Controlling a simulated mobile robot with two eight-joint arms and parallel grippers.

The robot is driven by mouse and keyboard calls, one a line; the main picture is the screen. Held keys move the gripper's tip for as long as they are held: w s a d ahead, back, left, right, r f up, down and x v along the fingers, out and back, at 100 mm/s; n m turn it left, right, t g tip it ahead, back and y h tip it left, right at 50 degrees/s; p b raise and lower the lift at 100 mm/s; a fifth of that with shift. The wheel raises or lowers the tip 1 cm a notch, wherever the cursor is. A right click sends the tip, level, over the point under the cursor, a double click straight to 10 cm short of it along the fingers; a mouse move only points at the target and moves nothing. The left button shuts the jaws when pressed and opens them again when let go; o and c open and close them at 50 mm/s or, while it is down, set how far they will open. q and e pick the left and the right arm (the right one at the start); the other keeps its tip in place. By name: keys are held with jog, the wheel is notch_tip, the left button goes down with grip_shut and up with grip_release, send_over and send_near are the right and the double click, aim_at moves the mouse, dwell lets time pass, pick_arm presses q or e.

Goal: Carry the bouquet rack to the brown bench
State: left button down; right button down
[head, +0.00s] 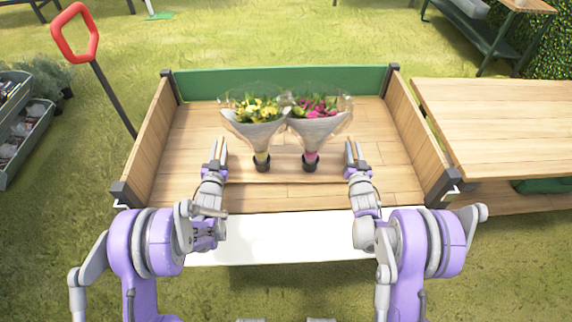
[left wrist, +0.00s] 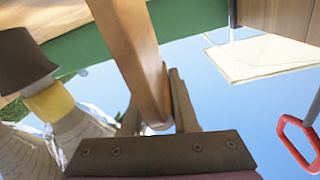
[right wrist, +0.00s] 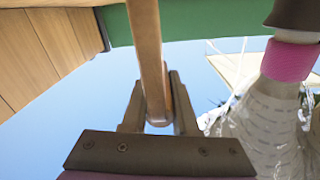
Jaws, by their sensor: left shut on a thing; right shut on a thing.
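The bouquet rack (head: 286,173) is a pale wooden bar across the planter box, hard to tell from the planks. It holds a yellow bouquet (head: 257,122) and a pink bouquet (head: 317,118), both upright in paper wraps. My left gripper (head: 217,158) is shut on the rack's left end, shown as a wooden bar between the fingers in the left wrist view (left wrist: 142,60). My right gripper (head: 354,157) is shut on the right end, likewise in the right wrist view (right wrist: 149,60). A brown wooden bench-like surface (head: 500,120) stands at the right. Whether the rack touches the floor cannot be told.
The wooden box (head: 154,140) has side walls and a green back panel (head: 290,80); a white front edge (head: 285,238) lies nearest me. A red-handled tool (head: 76,35) stands at the left, near plant crates (head: 22,120). Grass lies around.

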pick_arm(q)
jog(key=shift+r, duration=0.1)
pick_arm(e)
jog(key=shift+r, duration=0.15)
